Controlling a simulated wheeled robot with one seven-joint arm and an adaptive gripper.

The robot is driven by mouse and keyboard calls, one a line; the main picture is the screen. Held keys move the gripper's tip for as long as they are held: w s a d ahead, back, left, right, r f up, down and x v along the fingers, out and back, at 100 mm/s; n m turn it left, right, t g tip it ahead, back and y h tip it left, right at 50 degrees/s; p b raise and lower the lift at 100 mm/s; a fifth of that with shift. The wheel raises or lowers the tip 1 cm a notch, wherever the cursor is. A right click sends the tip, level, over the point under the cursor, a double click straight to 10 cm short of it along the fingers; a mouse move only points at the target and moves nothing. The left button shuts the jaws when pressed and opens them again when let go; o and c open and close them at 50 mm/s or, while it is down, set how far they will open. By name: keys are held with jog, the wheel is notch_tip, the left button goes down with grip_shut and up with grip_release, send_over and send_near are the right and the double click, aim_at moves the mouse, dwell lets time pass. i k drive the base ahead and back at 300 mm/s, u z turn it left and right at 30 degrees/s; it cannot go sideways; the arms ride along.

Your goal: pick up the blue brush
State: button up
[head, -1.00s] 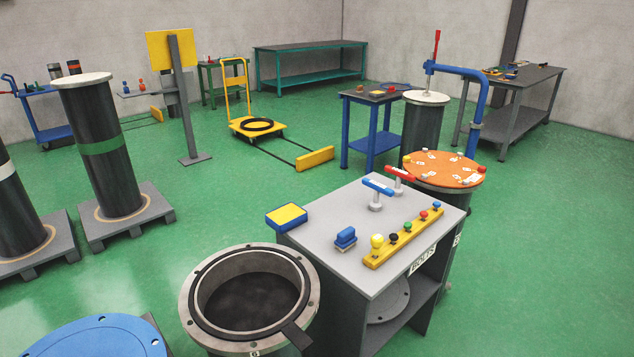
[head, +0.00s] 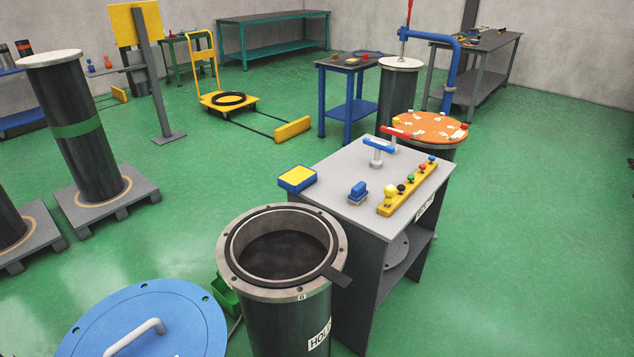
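The blue brush (head: 358,192) lies on the grey top of a small cabinet (head: 335,165). It has a blue handle above a tan bristle block. It sits left of a yellow rack (head: 410,188) of coloured knobs and right of a blue and yellow box (head: 297,179) at the cabinet's left edge. Nothing covers the brush. My gripper is not in this view.
An open flanged cylinder (head: 328,235) stands in front of the cabinet, a dark strip jutting from its rim. A blue lid (head: 190,318) with a handle is at front left. Green floor is clear at right.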

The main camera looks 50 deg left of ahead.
aim_at(359, 192)
jog(key=u, duration=1.7)
